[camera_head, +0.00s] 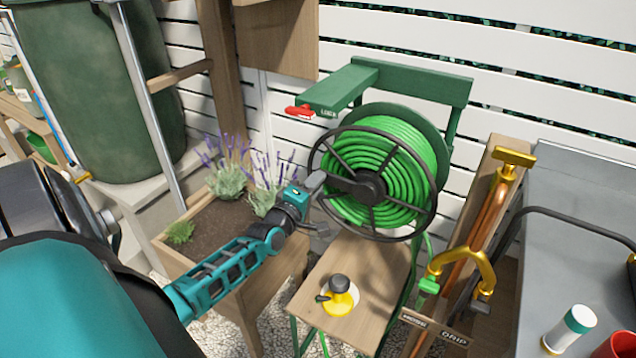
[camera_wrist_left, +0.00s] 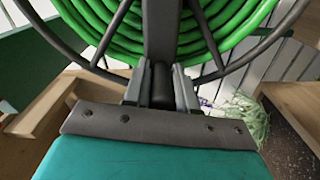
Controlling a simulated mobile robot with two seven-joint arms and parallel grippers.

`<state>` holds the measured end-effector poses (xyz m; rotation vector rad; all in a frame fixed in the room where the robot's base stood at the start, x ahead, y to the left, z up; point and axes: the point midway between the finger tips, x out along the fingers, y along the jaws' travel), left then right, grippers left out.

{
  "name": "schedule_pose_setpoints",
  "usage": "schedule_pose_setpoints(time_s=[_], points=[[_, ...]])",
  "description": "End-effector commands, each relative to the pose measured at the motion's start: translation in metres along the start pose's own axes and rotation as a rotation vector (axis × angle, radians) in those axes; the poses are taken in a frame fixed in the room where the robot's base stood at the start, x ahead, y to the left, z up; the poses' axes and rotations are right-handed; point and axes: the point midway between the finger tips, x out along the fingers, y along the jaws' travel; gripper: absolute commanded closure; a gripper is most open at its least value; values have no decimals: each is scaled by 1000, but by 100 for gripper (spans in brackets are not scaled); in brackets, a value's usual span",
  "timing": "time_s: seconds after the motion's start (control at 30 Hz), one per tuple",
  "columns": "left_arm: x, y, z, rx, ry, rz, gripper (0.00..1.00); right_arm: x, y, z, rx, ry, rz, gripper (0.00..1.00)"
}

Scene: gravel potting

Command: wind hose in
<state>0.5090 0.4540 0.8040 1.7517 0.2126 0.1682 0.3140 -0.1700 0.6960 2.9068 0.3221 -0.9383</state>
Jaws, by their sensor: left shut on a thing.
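The green hose (camera_head: 402,150) lies coiled on the reel (camera_head: 368,187), which has a dark spoked wheel and hangs in a green frame (camera_head: 400,84). A hose end runs down the reel's right side to a green connector (camera_head: 428,287) at the brass fitting (camera_head: 466,262). My left gripper (camera_head: 318,186) is at the left side of the wheel. In the left wrist view, its two fingers are shut on a dark crank handle (camera_wrist_left: 163,86), in front of a spoke and the coils (camera_wrist_left: 215,30). My right gripper is not in view.
A wooden planter (camera_head: 225,262) with lavender stands left of the reel. A small wooden table (camera_head: 362,272) below it bears a yellow-and-black item (camera_head: 339,294). A red-handled valve (camera_head: 299,111) sits on the frame's left end. A grey worktop (camera_head: 580,220) is at right.

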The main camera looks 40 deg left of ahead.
Motion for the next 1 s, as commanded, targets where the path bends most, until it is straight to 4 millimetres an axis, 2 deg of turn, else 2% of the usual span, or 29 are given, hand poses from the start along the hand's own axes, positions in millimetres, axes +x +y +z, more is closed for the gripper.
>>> schedule_pose_setpoints(time_s=[0.03,0.4,0.53,0.7,1.0], points=[[0,-13,2,-42,-2,-4,100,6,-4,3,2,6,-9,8],[-1,-46,16,-373,-4,-4,100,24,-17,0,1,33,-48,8],[-1,-53,22,-464,-5,-4,100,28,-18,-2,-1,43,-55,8],[0,-60,27,-552,-5,-5,100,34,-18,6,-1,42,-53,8],[0,-63,33,-625,-6,-5,100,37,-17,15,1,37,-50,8]])
